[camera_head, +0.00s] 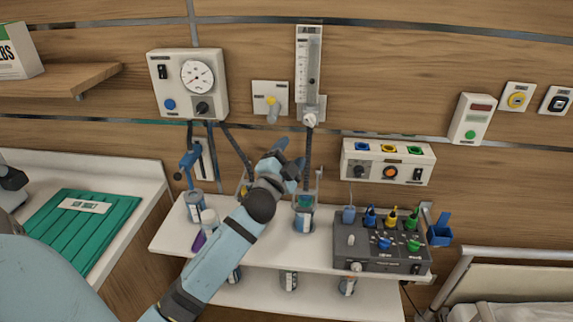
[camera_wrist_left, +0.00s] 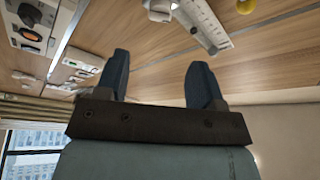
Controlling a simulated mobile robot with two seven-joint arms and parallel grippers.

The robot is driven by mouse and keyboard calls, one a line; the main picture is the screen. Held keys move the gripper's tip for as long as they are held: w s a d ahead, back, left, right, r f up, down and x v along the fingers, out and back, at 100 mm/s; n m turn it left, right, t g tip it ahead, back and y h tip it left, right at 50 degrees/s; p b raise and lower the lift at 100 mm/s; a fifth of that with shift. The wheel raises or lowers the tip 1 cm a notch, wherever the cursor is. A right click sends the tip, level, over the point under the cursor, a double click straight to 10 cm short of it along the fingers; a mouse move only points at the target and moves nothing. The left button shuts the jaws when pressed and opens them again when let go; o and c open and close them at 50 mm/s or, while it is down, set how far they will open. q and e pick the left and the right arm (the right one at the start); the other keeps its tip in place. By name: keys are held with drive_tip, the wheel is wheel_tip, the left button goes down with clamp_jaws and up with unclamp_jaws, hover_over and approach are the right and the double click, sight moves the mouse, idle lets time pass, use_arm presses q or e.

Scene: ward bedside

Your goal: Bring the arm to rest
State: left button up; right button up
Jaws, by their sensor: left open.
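My left arm comes in from the lower left in the head view and reaches up over the white shelf (camera_head: 265,268). My left gripper (camera_head: 284,150) is in front of the wood wall, below the yellow-knobbed wall outlet (camera_head: 270,99) and left of the flowmeter tube. In the left wrist view its two dark fingers (camera_wrist_left: 158,80) stand wide apart with nothing between them. The gripper and forearm hide part of a container on the shelf behind them. My right gripper is not in view.
A gauge unit (camera_head: 188,84) and a flowmeter (camera_head: 308,75) hang on the wall. A grey control box (camera_head: 380,241) with coloured connectors stands on the shelf's right. Bottles (camera_head: 304,213) stand near the arm. A bed (camera_head: 510,285) is lower right.

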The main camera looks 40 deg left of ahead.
use_arm(q)
drive_tip(key=shift+v, duration=1.1)
drive_tip(key=s+d+f+n+g+h, duration=0.1)
drive_tip(key=s+d+f+g+h, duration=0.3)
drive_tip(key=f, duration=0.6)
drive_tip(key=s+d+f+n+g+h, duration=0.1)
drive_tip(key=s+d+f+n, duration=0.1)
drive_tip(key=s+d+f, duration=0.65)
drive_tip(key=s+d+f+n+g+h, duration=0.1)
drive_tip(key=s+d+f+g, duration=0.1)
drive_tip(key=s+d+f, duration=0.2)
drive_tip(key=s+d+f+n+g+h+p, duration=0.1)
drive_tip(key=s+d+f+g, duration=0.1)
drive_tip(key=s+d+f, duration=0.2)
drive_tip(key=s+f, duration=0.3)
drive_tip(key=f, duration=0.1)
drive_tip(key=shift+s+f+n+h, duration=0.3)
drive_tip(key=shift+f+h, duration=0.1)
